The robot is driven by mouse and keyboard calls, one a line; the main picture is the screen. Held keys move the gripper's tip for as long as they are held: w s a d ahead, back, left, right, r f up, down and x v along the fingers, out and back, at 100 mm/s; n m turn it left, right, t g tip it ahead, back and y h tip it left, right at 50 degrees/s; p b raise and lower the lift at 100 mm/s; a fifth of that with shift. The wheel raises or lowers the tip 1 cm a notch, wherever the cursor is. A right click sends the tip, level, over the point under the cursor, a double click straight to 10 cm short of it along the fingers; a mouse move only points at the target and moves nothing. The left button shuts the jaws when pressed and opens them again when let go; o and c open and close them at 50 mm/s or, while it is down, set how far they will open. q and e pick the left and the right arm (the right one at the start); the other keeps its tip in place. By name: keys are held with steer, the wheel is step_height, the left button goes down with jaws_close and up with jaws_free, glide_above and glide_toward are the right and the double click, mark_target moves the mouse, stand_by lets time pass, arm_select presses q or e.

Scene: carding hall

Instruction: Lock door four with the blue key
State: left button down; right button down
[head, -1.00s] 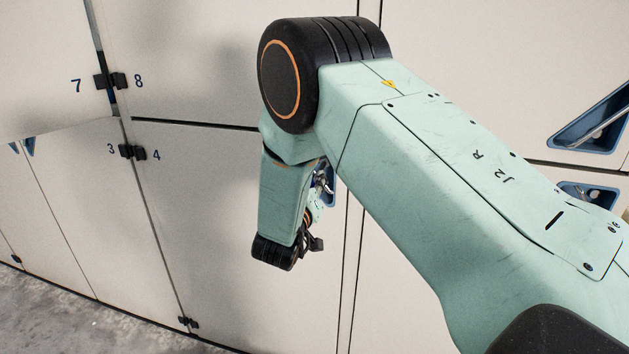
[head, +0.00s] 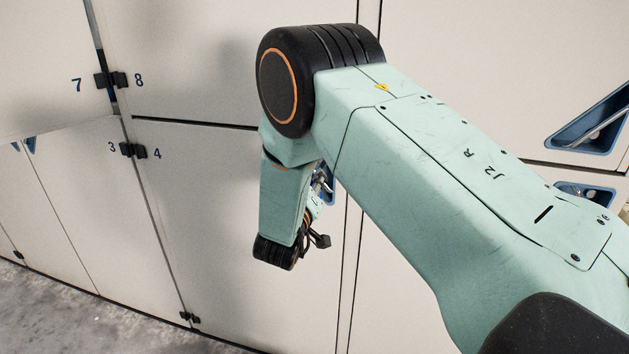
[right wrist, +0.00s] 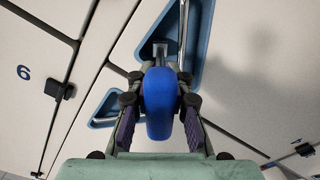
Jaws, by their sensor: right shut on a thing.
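Door four (head: 215,230) is a cream panel with a dark blue 4 beside its black hinge; it looks shut. My right gripper (right wrist: 161,88) is shut on the blue key (right wrist: 160,108), whose rounded blue head shows between the fingers in the right wrist view. In the head view my right arm hides most of that recess (head: 329,186) and the gripper. My left gripper is not in view.
Door three (head: 85,200) is left of door four, and door eight (head: 190,60) is above it. Other blue recessed handles (head: 588,118) are at the right. The grey floor (head: 60,315) is clear at lower left.

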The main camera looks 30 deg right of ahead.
steer(key=shift+r+n+p, duration=0.2)
steer(key=shift+n+p, duration=0.55)
steer(key=shift+n, duration=0.35)
steer(key=shift+n+p, duration=0.35)
steer(key=shift+n, duration=0.25)
steer(key=shift+n+p, duration=0.3)
steer(key=shift+n, duration=0.3)
steer(key=shift+n+p, duration=0.4)
steer(key=shift+n, duration=0.9)
